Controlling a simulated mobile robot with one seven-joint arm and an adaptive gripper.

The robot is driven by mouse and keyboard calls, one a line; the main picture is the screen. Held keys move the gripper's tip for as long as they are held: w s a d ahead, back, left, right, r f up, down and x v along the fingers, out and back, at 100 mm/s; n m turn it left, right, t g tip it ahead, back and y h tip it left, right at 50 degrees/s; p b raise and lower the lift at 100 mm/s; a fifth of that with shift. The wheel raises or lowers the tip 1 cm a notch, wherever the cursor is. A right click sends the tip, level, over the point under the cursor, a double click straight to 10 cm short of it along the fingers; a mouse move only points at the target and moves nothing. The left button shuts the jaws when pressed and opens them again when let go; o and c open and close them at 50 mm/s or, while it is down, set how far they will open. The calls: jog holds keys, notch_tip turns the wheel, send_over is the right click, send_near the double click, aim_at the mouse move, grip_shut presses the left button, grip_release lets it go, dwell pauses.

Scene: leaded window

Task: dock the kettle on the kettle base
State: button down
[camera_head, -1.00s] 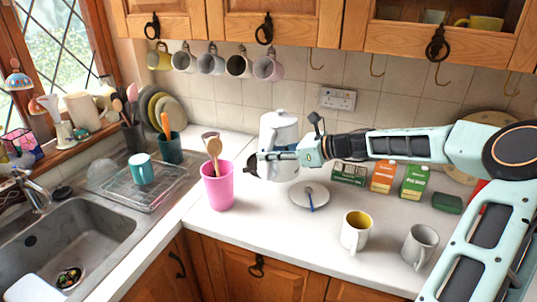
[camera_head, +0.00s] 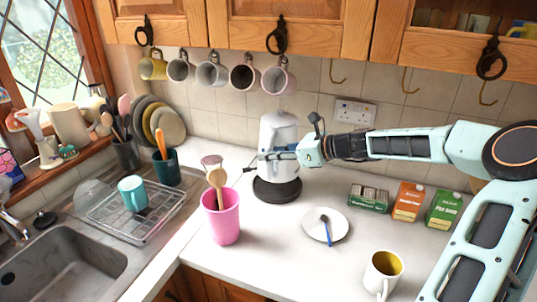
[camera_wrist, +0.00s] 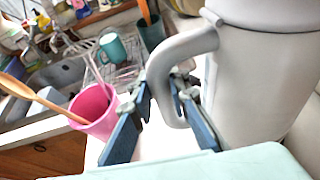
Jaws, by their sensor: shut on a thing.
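The white-grey kettle (camera_head: 279,132) is upright at the back of the counter in the head view. Its body and handle (camera_wrist: 160,75) fill much of the wrist view. The round black kettle base (camera_head: 277,191) lies on the counter directly below the kettle. The kettle's bottom looks roughly centred over it, but I cannot tell whether they touch or a small gap is left. My gripper (camera_head: 283,154) reaches in from the right and is shut on the kettle's handle. In the wrist view its two fingers (camera_wrist: 163,98) are either side of the handle.
A pink tumbler (camera_head: 223,222) with wooden spoons stands front left of the base. A white plate (camera_head: 312,227) with a blue-handled utensil lies front right. Tea boxes (camera_head: 407,202) and a mug (camera_head: 381,274) stand farther right. Mugs (camera_head: 212,72) hang behind.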

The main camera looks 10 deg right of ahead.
jog(key=shift+f+b, duration=2.55)
jog(key=shift+f, duration=0.1)
jog(key=shift+w+a+p, duration=0.15)
jog(key=shift+a+p, duration=0.1)
jog(key=shift+p, duration=0.4)
jog(key=shift+f+b, duration=0.3)
jog(key=shift+f, duration=0.2)
jog(key=c, duration=2.1)
grip_release()
jog(key=shift+d+f, duration=0.1)
jog(key=shift+f, duration=0.15)
jog(key=shift+p+v, duration=0.85)
jog(key=shift+v, duration=0.45)
jog(key=p, duration=0.5)
send_near(268, 172)
jog(key=shift+w+d+f, duration=0.4)
jog(key=shift+w+d, duration=0.05)
jog(key=shift+f, duration=0.1)
